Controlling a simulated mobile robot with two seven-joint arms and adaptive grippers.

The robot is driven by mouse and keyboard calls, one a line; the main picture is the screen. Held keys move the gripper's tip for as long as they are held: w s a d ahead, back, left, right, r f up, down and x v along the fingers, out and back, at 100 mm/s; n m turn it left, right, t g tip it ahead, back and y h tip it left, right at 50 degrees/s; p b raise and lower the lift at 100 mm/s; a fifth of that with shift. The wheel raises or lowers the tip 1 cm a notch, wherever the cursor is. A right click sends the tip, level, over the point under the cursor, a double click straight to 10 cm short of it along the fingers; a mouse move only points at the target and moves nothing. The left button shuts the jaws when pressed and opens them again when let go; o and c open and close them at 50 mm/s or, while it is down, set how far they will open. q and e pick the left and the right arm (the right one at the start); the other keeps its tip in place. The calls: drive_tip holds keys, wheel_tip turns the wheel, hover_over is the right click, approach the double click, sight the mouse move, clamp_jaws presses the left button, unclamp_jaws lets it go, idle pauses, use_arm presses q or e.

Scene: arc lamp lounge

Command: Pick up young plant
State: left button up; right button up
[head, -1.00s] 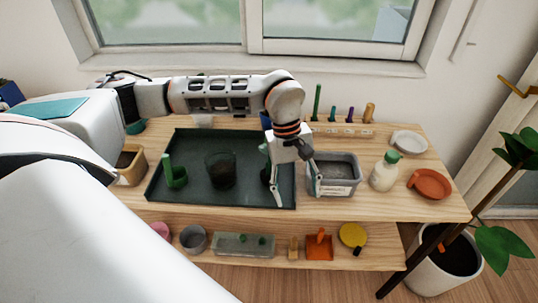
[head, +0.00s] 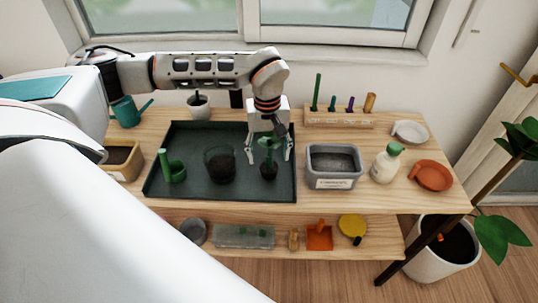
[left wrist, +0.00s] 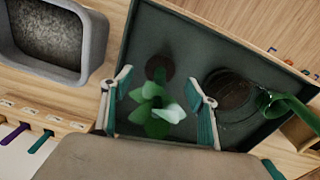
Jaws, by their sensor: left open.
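The young plant (head: 269,146) has green leaves and a dark root ball and stands on the right side of the dark green tray (head: 233,193). My left gripper (head: 268,156) is open above and around it, pointing down, with one finger on each side. In the left wrist view the leaves of the young plant (left wrist: 155,112) lie between the two open fingers of the left gripper (left wrist: 160,80). The dark root ball shows just past the fingertips. I cannot tell whether the fingers touch the leaves. My right gripper is not in view.
On the tray, left of the plant, are a clear pot of soil (head: 220,166) and a green scoop-like tool (head: 174,172). A grey soil bin (head: 333,167) stands close on the right. A tool rack (head: 338,118) stands behind.

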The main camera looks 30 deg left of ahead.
sight(269, 155)
use_arm(q)
drive_tip(key=shift+f, duration=1.9)
drive_tip(key=c, duration=1.3)
drive_tip(key=shift+o, duration=0.2)
drive_tip(key=shift+r, duration=0.2)
